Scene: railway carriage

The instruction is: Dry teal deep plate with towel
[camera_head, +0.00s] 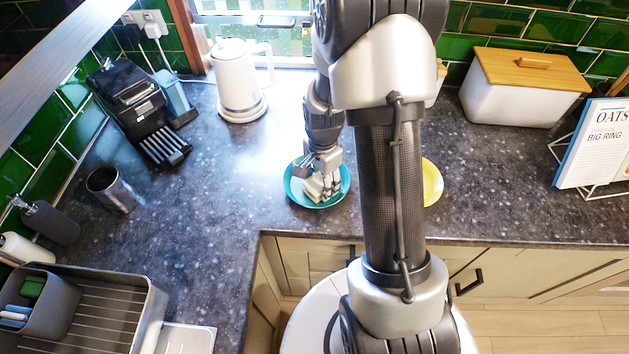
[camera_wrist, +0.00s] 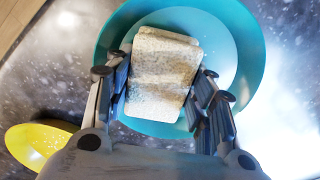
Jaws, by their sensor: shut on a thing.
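The teal deep plate (camera_head: 293,187) lies on the dark speckled counter, near the counter's inner corner. It fills the upper part of the wrist view (camera_wrist: 255,55). My gripper (camera_head: 322,180) is over the plate and shut on a folded pale towel (camera_wrist: 163,75). The towel is within the plate's rim, between the two fingers (camera_wrist: 163,92). In the head view the towel (camera_head: 318,190) shows only partly below the fingers. I cannot tell how firmly it touches the plate's inside.
A yellow plate (camera_head: 433,182) lies to the right, partly hidden by my arm. A white kettle (camera_head: 238,80), a metal cup (camera_head: 110,190) and a dish rack (camera_head: 110,310) stand to the left. A bread bin (camera_head: 520,95) and a recipe stand (camera_head: 595,150) are at the right.

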